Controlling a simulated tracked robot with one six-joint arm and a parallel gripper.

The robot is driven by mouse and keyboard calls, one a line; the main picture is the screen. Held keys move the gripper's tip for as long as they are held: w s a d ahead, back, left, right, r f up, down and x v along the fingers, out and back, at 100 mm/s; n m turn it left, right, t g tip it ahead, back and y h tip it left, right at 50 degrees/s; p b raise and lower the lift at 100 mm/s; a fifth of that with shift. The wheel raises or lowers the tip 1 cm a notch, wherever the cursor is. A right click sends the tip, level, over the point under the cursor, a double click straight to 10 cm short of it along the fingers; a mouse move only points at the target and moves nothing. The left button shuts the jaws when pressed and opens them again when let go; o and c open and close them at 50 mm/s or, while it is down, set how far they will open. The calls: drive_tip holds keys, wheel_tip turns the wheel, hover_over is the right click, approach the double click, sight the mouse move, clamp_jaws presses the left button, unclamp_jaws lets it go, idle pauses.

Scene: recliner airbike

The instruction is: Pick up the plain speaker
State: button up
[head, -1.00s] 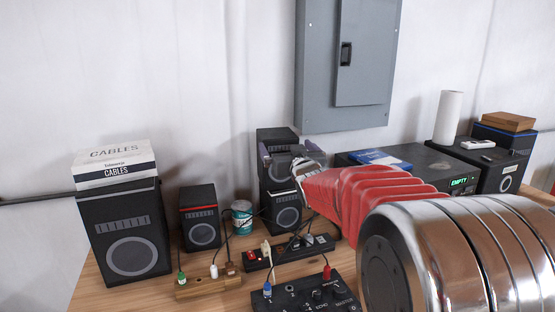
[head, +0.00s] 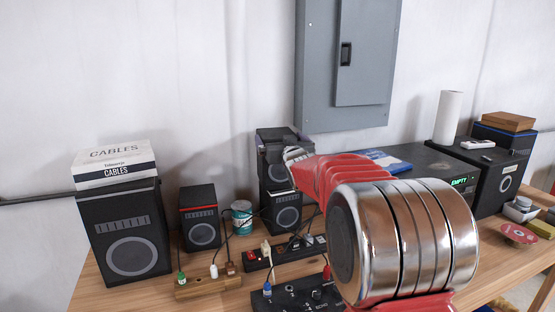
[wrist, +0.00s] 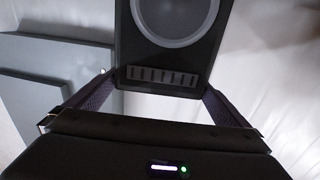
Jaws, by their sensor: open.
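A plain black speaker (head: 273,134) with no coloured stripe stands on top of another black speaker (head: 284,211) at the back, against the wall. In the wrist view the upper speaker (wrist: 163,52) appears upside down, with its grey cone and a row of slots. In the wrist view my gripper's fingers (wrist: 160,88) lie on either side of the speaker's near end. I cannot tell whether they touch it.
A red-striped speaker (head: 200,218), a can (head: 242,218) and a large speaker (head: 131,245) under a cables box (head: 115,163) stand left. A power strip (head: 290,251) and mixer (head: 300,295) lie in front. A dark amplifier (head: 430,165) stands right, below the wall panel (head: 345,70).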

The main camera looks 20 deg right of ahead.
sight(276, 133)
drive_tip(key=shift+w+d, duration=0.2)
drive_tip(key=shift+w, duration=1.1)
drive_tip(key=shift+w+d, duration=0.15)
drive_tip(key=shift+w, duration=1.15)
drive_tip(key=c, duration=1.7)
drive_tip(key=shift+r, duration=0.3)
drive_tip(key=shift+c, duration=0.3)
drive_tip(key=shift+r, duration=0.15)
